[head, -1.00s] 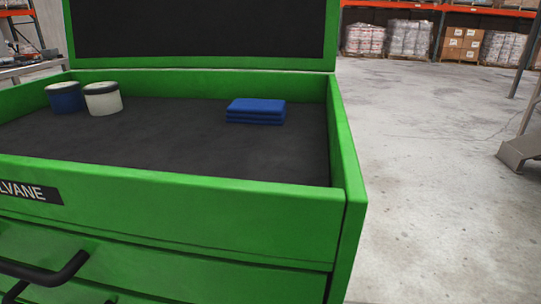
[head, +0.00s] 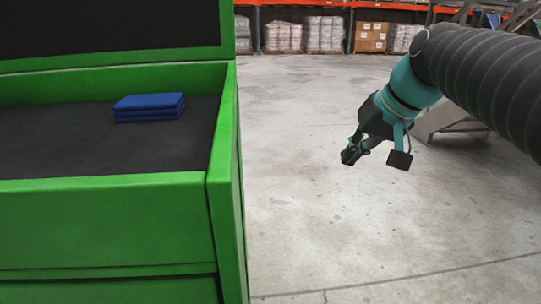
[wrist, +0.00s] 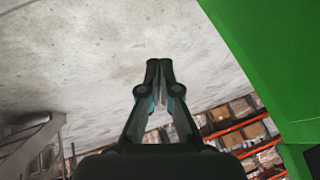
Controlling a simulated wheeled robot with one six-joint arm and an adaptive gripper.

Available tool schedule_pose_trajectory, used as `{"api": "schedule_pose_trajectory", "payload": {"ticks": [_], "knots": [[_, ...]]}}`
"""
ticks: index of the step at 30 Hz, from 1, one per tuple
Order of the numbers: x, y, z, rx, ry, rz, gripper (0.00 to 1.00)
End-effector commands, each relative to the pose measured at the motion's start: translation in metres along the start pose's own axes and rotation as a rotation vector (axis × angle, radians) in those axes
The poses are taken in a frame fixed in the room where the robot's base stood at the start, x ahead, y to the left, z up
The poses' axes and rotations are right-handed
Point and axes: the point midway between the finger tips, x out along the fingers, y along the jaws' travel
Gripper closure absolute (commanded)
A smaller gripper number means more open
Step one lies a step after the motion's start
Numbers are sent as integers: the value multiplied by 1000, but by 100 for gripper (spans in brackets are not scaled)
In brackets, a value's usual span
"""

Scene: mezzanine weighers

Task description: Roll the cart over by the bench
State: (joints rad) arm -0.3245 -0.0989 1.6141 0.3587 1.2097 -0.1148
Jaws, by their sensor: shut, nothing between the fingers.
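The cart is a green tool cart (head: 110,230) with a dark top tray and a raised dark back panel, filling the left of the head view. Its green side also shows at the right of the wrist view (wrist: 275,60). My gripper (head: 352,155) is out over the bare floor to the right of the cart, apart from it. In the wrist view the fingers (wrist: 159,65) are together and empty. The cart's handle is out of view now. I cannot make out the bench for certain in these views.
A folded blue cloth stack (head: 149,107) lies in the cart's tray. Grey metal steps or framing (head: 450,120) stand behind my arm at the right. Racks with wrapped pallets (head: 325,34) and boxes (head: 371,37) line the back. The concrete floor (head: 300,220) between is clear.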

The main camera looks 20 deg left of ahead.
Motion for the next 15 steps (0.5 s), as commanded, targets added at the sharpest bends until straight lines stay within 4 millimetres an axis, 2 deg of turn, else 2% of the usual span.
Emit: {"api": "schedule_pose_trajectory", "payload": {"ticks": [1, 3, 6, 9, 15], "knots": [[12, -15, -17, -27, -12, -37, 100], [22, -36, -37, -62, -27, -87, 100], [34, -63, -58, -104, -44, -148, 100], [43, -83, -71, -137, -56, -192, 100], [53, -101, -81, -166, -67, -230, 100]]}}
